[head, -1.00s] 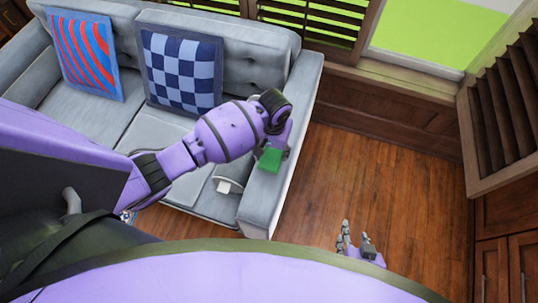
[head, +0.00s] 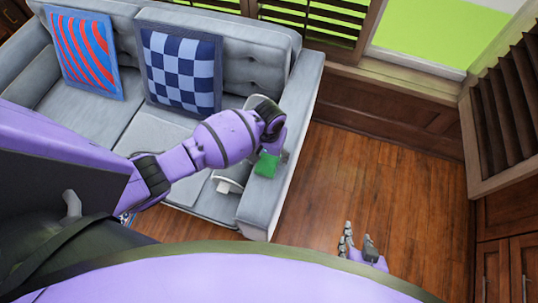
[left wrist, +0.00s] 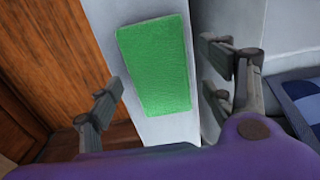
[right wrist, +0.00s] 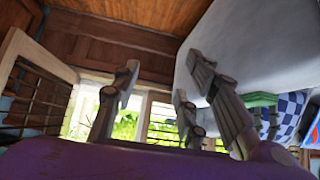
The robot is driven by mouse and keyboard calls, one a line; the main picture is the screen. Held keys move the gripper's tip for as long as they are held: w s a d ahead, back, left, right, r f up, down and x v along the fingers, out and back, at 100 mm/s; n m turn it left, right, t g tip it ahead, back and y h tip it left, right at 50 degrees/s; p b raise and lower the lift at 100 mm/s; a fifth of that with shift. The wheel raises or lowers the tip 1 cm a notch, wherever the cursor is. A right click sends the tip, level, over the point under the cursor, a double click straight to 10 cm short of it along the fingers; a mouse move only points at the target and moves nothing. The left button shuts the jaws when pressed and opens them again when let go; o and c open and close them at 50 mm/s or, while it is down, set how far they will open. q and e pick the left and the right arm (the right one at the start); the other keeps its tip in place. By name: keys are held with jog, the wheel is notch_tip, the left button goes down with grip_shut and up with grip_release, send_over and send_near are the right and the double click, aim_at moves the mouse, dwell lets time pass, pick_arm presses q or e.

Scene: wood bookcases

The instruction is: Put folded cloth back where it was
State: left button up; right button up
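The green folded cloth (head: 266,166) lies on the light grey sofa's right armrest (head: 262,200). In the left wrist view the cloth (left wrist: 154,66) looks flat, a rectangle slightly tilted on the armrest. My left gripper (head: 278,150) is just above and beside it; in the left wrist view its fingers (left wrist: 163,85) are spread wide with the cloth showing between and beyond them. Whether they touch it I cannot tell. My right gripper (head: 358,244) is low over the wood floor, away from the sofa. In the right wrist view its fingers (right wrist: 158,100) are apart and empty.
A blue checkered pillow (head: 182,70) and a red-and-blue striped pillow (head: 86,55) lean on the sofa back. A small white item (head: 228,185) rests on the seat beside the armrest. Wood shutters (head: 505,110) and cabinets (head: 508,240) stand at the right. Floor between is clear.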

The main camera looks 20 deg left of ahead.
pick_arm(q)
jog(key=shift+r, duration=0.1)
notch_tip(320, 180, up, 12)
jog(key=p, duration=0.1)
jog(key=t+h, duration=0.1)
jog(key=h, duration=0.1)
send_over(270, 176)
jog(key=w, duration=0.2)
jog(key=f, duration=0.5)
jog(key=shift+w+d, duration=0.1)
jog(key=shift+w, duration=0.1)
jog(key=s+f+t, duration=0.2)
jog(key=s, duration=0.1)
jog(key=s+f+h, duration=0.1)
jog(key=shift+s+d+f+t, duration=0.2)
jog(key=shift+s+f+t, duration=0.1)
jog(key=shift+t, duration=0.1)
jog(key=s+a+t, duration=0.2)
jog(key=s, duration=0.1)
jog(key=s+a, duration=0.1)
jog(key=shift+s+a+f+t, duration=0.15)
jog(key=shift+s+f+t, duration=0.2)
jog(key=shift+t, duration=0.05)
jog(key=s+a+r+t+y, duration=0.2)
jog(key=s+a, duration=0.4)
jog(key=shift+y, duration=0.3)
